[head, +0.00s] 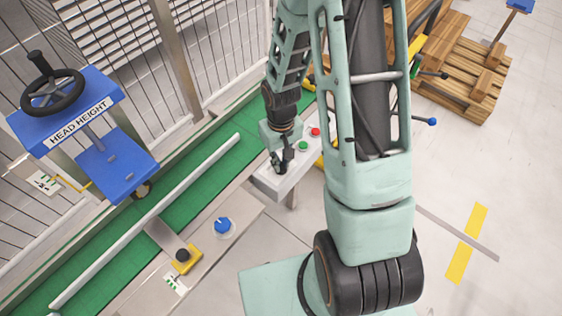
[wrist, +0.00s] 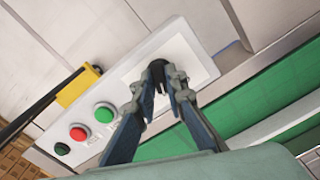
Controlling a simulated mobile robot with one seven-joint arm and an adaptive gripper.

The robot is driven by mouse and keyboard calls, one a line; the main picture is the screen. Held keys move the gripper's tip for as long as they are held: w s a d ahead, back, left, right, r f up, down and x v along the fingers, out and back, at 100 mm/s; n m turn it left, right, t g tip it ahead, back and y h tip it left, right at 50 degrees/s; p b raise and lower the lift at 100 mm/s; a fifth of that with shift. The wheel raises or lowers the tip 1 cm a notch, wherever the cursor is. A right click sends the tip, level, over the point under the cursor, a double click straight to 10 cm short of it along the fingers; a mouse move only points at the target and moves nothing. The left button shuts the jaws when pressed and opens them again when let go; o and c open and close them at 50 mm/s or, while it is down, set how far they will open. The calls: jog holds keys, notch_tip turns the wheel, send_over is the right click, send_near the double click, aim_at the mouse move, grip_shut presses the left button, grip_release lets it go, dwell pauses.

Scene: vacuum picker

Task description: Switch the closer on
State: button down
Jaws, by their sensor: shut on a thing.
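A white control box (head: 289,181) stands beside the green conveyor, and it also shows in the wrist view (wrist: 193,62). My gripper (head: 282,166) is over its near end in the head view. In the wrist view my gripper (wrist: 161,84) has its two fingertips closed around a small black switch (wrist: 157,70) on the box's pale panel. The fingers hide most of this switch, so I cannot tell which way it is turned. No readable label for the closer shows.
The box also carries a green button (wrist: 104,113), a red button (wrist: 78,133) and a black button (wrist: 62,148). A yellow bracket (wrist: 78,87) is beside it. The green conveyor (head: 195,170) runs alongside. A blue knob (head: 223,226) and a head-height handwheel (head: 52,90) are at left.

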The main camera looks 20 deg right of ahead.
aim_at(281, 165)
jog(key=c, duration=2)
grip_release()
jog(key=shift+o, duration=0.2)
notch_tip(281, 165, up, 12)
